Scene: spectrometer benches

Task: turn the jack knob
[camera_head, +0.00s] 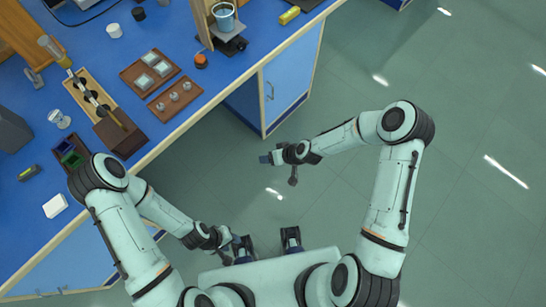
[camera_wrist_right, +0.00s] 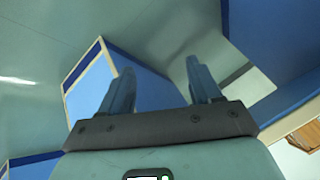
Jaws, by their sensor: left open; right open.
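What looks like the lab jack (camera_head: 238,46) stands near the bench's far right edge, with a dark base and a blue beaker (camera_head: 224,14) above it. Its knob is too small to make out surely. My right gripper (camera_head: 265,158) is over the floor in front of the bench, well apart from the jack. In the right wrist view its two fingers (camera_wrist_right: 160,90) are spread with nothing between them. My left gripper (camera_head: 241,246) is open and low near my base, far from the jack. The jack cannot be made out in the right wrist view.
The blue bench (camera_head: 225,85) holds brown trays (camera_head: 174,101), a wooden rack (camera_head: 88,94), an orange-capped jar (camera_head: 201,61) and a yellow item (camera_head: 289,15). A wooden upright stands beside the jack. The cabinet door (camera_head: 288,75) is below the bench edge. The floor (camera_head: 470,160) at right is clear.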

